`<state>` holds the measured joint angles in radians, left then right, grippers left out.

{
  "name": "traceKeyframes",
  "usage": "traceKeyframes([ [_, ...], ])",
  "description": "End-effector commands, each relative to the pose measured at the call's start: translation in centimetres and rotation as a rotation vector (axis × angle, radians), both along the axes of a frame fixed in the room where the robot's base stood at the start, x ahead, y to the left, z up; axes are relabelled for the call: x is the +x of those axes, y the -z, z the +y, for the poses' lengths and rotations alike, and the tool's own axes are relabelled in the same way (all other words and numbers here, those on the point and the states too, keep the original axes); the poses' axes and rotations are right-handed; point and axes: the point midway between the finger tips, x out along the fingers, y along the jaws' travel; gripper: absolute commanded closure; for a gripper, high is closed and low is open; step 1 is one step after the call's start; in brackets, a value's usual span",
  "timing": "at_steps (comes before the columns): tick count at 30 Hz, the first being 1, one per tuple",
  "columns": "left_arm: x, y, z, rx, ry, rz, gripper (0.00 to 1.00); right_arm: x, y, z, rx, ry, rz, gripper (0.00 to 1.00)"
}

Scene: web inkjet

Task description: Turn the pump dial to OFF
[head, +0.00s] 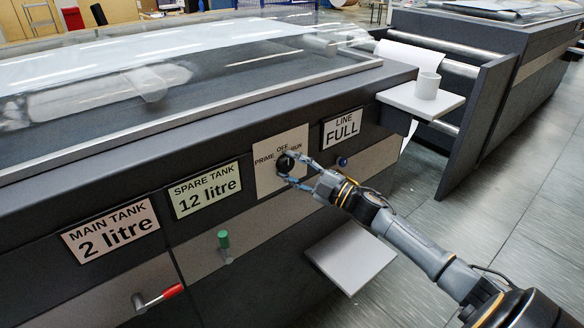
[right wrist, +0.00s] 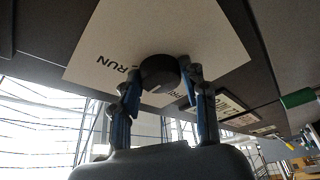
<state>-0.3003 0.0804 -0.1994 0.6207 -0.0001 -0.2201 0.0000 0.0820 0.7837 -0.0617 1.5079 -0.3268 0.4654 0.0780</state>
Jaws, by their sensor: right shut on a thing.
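The pump dial (head: 284,164) is a round black knob on a pale plate (head: 265,182) on the machine's front. The plate is marked PRIME at left, OFF at top and RUN at right. My right gripper (head: 294,169) is shut on the dial, one finger on each side. In the right wrist view the dial (right wrist: 160,70) sits between the two fingertips (right wrist: 164,82). A light mark shows on the dial, but I cannot tell surely which label it points to. My left gripper is not in view.
Signs read MAIN TANK 2 litre (head: 110,230), SPARE TANK 12 litre (head: 206,189) and LINE FULL (head: 343,128). Below are a red-handled lever (head: 170,292) and a green-handled one (head: 223,241). A lower shelf (head: 350,256) juts out under my arm.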

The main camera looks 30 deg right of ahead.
Motion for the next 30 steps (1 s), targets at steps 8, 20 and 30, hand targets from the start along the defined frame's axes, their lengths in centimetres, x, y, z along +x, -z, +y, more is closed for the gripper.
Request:
traceKeyframes([
  [8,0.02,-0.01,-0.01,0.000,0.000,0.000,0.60,0.03,-0.11,-0.05,-0.007,0.002,-0.002,0.87],
  [20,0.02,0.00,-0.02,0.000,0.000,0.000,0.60,0.03,-0.07,-0.02,-0.006,0.001,-0.002,0.33],
  [30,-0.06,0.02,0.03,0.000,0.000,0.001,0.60,-0.87,0.29,-0.39,-0.005,0.000,0.002,0.33],
])
